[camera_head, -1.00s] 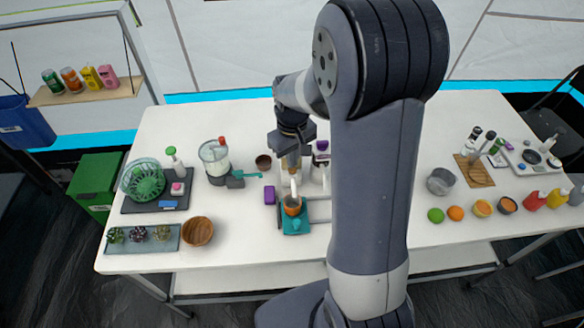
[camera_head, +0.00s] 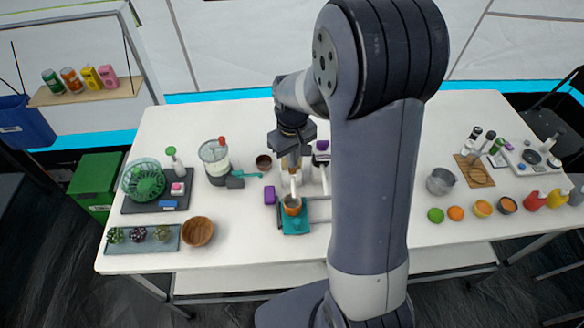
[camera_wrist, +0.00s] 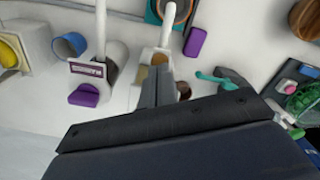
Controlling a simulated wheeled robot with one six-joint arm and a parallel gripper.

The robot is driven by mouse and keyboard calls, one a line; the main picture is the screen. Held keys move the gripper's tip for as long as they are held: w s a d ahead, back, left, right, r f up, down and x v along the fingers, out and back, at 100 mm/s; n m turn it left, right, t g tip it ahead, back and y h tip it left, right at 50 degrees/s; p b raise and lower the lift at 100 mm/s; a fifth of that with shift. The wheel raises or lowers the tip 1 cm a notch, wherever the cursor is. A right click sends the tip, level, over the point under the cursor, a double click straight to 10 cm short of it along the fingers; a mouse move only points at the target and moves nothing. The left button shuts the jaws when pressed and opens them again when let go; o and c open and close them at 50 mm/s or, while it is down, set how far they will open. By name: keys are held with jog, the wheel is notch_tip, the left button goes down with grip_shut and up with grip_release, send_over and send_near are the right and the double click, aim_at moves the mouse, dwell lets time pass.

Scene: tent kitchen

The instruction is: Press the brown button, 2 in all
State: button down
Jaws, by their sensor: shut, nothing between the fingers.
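In the wrist view, a white dispenser with a long white spout has a brown button (camera_wrist: 142,74), seen as a tan-brown patch partly covered by my fingers. My gripper (camera_wrist: 158,73) is shut and empty, with its fingertips over or at this button; I cannot tell if they touch it. In the head view my gripper (camera_head: 292,170) points down over the dispenser, which is mostly hidden by my arm. The spout ends over an orange-brown cup (camera_head: 292,207) on a teal stand (camera_head: 296,226).
A second dispenser with a purple button (camera_wrist: 85,95) stands close beside the first. A purple block (camera_head: 269,195), a small brown cup (camera_head: 263,162) and a blender (camera_head: 214,158) are to the left. A metal pot (camera_head: 440,181) and fruit are to the right. The front table edge is clear.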

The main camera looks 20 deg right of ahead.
jog(key=shift+f, duration=0.1)
jog(key=shift+f+b, duration=0.45)
jog(key=shift+f, duration=0.1)
jog(key=shift+f+b, duration=0.3)
jog(key=shift+f, duration=0.05)
dwell(0.7)
jog(key=shift+r+p, duration=0.3)
jog(key=shift+r, duration=0.1)
jog(key=shift+f+b, duration=0.4)
jog(key=shift+f, duration=0.15)
dwell(0.4)
jog(key=shift+r+p, duration=0.45)
jog(key=shift+r, duration=0.1)
